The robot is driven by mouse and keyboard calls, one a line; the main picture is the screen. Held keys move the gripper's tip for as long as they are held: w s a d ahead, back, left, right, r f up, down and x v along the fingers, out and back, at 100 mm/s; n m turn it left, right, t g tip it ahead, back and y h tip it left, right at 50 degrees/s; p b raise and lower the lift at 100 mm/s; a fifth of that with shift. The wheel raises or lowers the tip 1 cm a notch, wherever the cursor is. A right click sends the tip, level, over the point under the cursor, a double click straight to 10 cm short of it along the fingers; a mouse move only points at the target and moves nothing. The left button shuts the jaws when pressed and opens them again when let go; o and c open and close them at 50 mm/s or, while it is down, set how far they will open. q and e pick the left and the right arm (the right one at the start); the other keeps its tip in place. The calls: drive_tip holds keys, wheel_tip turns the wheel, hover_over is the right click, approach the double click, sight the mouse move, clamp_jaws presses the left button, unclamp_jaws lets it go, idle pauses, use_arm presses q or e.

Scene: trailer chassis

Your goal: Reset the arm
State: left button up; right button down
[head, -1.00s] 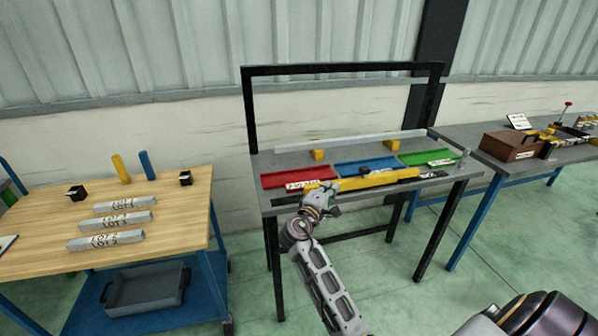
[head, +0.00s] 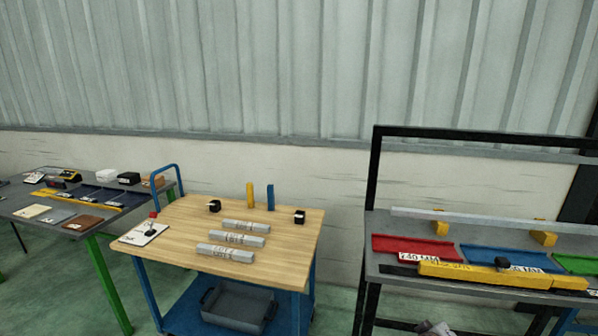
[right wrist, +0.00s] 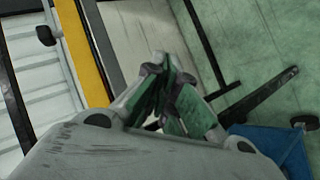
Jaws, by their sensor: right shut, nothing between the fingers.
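My right gripper (right wrist: 165,100) is in the middle of the right wrist view. Its green-padded fingers are closed together with nothing between them. In that view a yellow bar (right wrist: 82,52) lies beyond it at upper left, apart from the fingers. In the head view only a small pale piece, which seems part of one of my arms, shows at the bottom edge in front of the black-framed bench (head: 450,284). I cannot tell which arm it is. My left gripper is not in view.
The bench holds a yellow bar (head: 485,275), a red tray (head: 400,245), a blue tray (head: 480,253) and a green tray (head: 580,264). A wooden-topped cart (head: 190,225) carries several grey bars. A grey table (head: 35,205) stands at far left. Green floor separates cart and bench.

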drive_tip(key=s+a+f+m+g+y, duration=0.1)
drive_tip(key=s+a+f+g+y, duration=0.1)
drive_tip(key=s+a+f+y, duration=0.45)
drive_tip(key=s+a+f+m+g+y, duration=0.1)
drive_tip(key=s+a+g+y, duration=0.15)
drive_tip(key=s+a, duration=0.85)
drive_tip(key=s+d+f, duration=0.1)
drive_tip(key=d+f, duration=0.1)
drive_tip(key=f, duration=1.4)
drive_tip(key=s+d+f, duration=0.1)
drive_tip(key=d+f, duration=0.1)
drive_tip(key=f, duration=1.4)
use_arm(q)
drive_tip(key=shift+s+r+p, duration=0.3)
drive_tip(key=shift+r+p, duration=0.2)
drive_tip(key=shift+p, duration=0.35)
use_arm(e)
drive_tip(key=s+d+f+g, duration=0.1)
drive_tip(key=s+d+f, duration=0.3)
drive_tip(key=s+f, duration=0.5)
drive_tip(key=s+d+f+n, duration=0.1)
drive_tip(key=s+d+f, duration=0.2)
drive_tip(key=s+f, duration=0.6)
drive_tip(key=s, duration=0.3)
drive_tip(key=shift+d+f+g, duration=0.35)
drive_tip(key=shift+d+f, duration=0.05)
